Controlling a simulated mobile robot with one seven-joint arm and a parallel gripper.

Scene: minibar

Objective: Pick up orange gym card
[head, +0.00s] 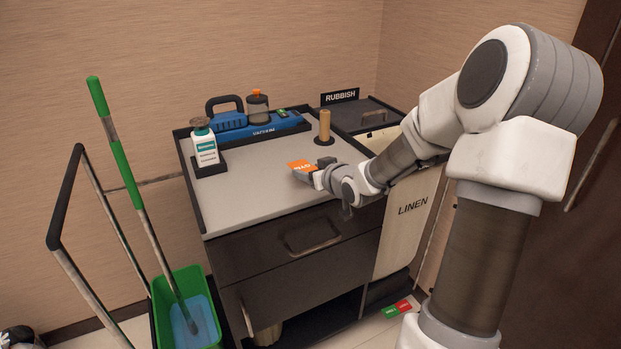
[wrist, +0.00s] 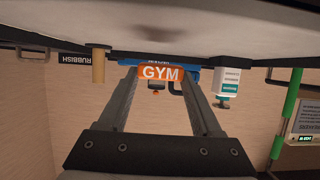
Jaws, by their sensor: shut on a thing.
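The orange gym card (head: 301,166) is held at the tip of my gripper (head: 311,174), over the front right part of the cart's light grey top (head: 255,190). In the wrist view the card (wrist: 160,73) shows white "GYM" lettering and sits between the two fingertips (wrist: 160,72). My gripper is shut on the card. In the head view the fingers partly cover the card, and I cannot tell how far it is above the cart top.
A wooden peg (head: 324,126) stands just behind the gripper. A white bottle (head: 204,142) and a blue case (head: 258,127) are at the back. A rubbish bin (head: 375,115) and linen bag (head: 408,210) are right. A green bucket (head: 188,308) is left.

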